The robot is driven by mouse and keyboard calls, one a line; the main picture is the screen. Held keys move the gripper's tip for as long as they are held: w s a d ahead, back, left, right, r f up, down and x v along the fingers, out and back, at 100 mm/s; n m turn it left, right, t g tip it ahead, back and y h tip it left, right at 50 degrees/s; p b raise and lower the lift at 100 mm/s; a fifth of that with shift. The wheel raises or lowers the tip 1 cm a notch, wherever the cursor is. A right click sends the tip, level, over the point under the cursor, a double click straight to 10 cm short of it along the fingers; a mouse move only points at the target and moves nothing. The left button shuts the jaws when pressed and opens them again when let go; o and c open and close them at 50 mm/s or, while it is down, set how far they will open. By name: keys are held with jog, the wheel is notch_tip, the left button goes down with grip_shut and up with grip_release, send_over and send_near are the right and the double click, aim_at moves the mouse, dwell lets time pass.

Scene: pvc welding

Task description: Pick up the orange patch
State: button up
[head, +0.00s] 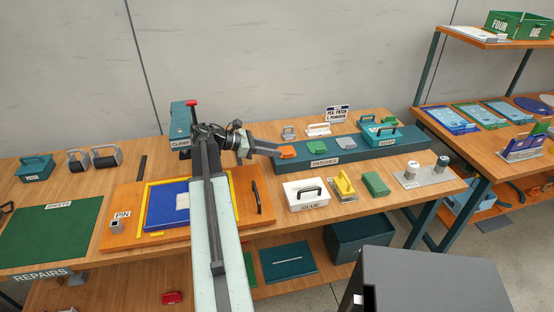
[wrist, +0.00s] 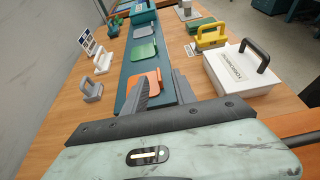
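The orange patch (head: 287,152) lies at the left end of the teal patches tray (head: 350,151) on the bench. It also shows in the wrist view (wrist: 148,81), partly hidden by my left finger. My gripper (head: 273,149) is just left of the orange patch in the head view. In the wrist view my gripper (wrist: 160,88) has its two dark fingers apart, with the patch showing between and just beyond them. I cannot tell whether either finger touches it.
A white glue box (head: 306,194) and a yellow-handled tool (head: 344,187) stand in front. A white handled block (head: 318,129) and a grey one (head: 288,132) stand behind.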

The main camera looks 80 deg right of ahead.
aim_at(291, 153)
jog(key=shift+b+x, duration=0.55)
jog(key=shift+x, duration=0.45)
jog(key=b+x, duration=0.1)
jog(key=x, duration=0.1)
jog(key=b+x, duration=0.1)
jog(key=x, duration=0.2)
jog(key=shift+w+d+f, duration=0.1)
jog(key=shift+d+f, duration=0.1)
jog(key=shift+f, duration=0.1)
jog(key=shift+r, duration=0.1)
grip_shut()
